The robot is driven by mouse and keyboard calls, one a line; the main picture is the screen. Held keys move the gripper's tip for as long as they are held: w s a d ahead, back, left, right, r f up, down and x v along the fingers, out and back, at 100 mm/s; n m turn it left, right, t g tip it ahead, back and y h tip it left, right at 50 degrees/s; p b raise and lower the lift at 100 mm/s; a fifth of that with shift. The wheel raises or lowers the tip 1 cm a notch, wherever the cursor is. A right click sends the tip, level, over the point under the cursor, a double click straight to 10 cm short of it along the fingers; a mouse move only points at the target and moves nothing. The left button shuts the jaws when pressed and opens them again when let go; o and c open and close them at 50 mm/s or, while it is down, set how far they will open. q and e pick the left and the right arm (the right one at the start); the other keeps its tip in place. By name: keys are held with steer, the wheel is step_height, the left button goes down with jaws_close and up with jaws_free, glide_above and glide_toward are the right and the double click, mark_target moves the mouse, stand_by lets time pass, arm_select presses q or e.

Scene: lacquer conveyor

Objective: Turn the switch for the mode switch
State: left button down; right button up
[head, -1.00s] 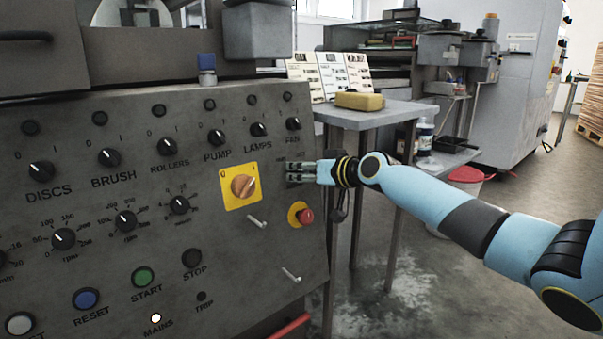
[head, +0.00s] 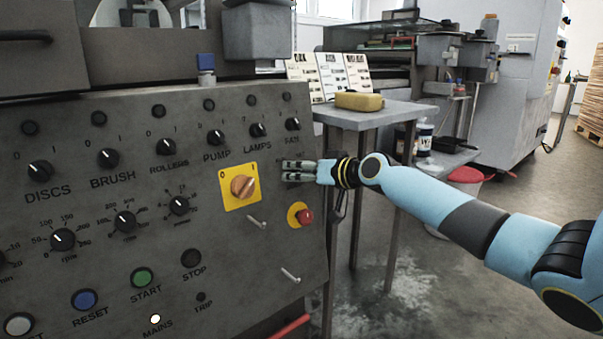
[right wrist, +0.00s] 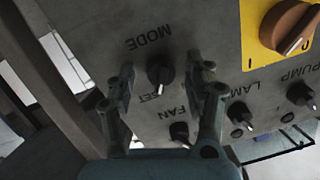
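The mode switch (right wrist: 160,70) is a small black knob with a white pointer mark on the grey panel, between the upside-down words MODE and SET in the right wrist view. Its white mark points toward the SET side. My right gripper (right wrist: 160,75) is open, with one finger on each side of the knob in that view and a gap to each. I cannot tell how far the fingertips are from the panel. In the head view my right gripper (head: 284,170) is at the panel's right edge and hides the mode switch. My left gripper is not in view.
The yellow plate with an orange rotary switch (head: 243,187) is just left of the gripper. A red stop button (head: 304,216) is below it, and the fan knob (head: 292,125) above. A side table (head: 375,113) with a yellow sponge (head: 359,101) stands behind.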

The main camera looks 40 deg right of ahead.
steer(key=shift+s+d, duration=0.1)
steer(key=shift+s, duration=0.15)
steer(key=v, duration=0.7)
stand_by(0.4)
